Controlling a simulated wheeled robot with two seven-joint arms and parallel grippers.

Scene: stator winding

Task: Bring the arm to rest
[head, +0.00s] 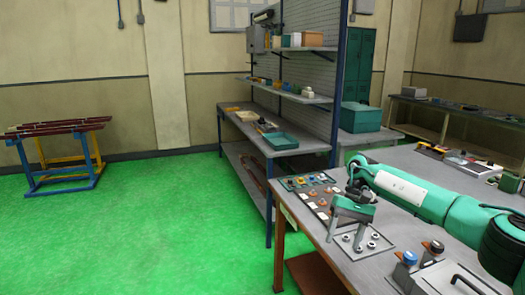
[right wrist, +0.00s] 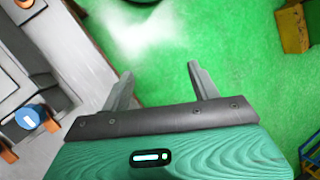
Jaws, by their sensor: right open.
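My right arm (head: 430,195) is green and reaches from the right edge of the head view across the workbench. My right gripper (head: 345,236) hangs from its end with fingers pointing down, in front of the bench's near left corner in the picture. In the right wrist view my right gripper (right wrist: 163,82) has its two grey fingers wide apart, with nothing between them. Green floor lies beyond the fingertips there. My left gripper is not in view.
The workbench (head: 405,228) holds a board of small parts (head: 309,190), a plate with round pieces (head: 374,245) and knobbed devices (head: 432,248). In the right wrist view the bench edge (right wrist: 95,60) is left. A shelf rack (head: 285,142) stands behind; open floor (head: 150,220) lies left.

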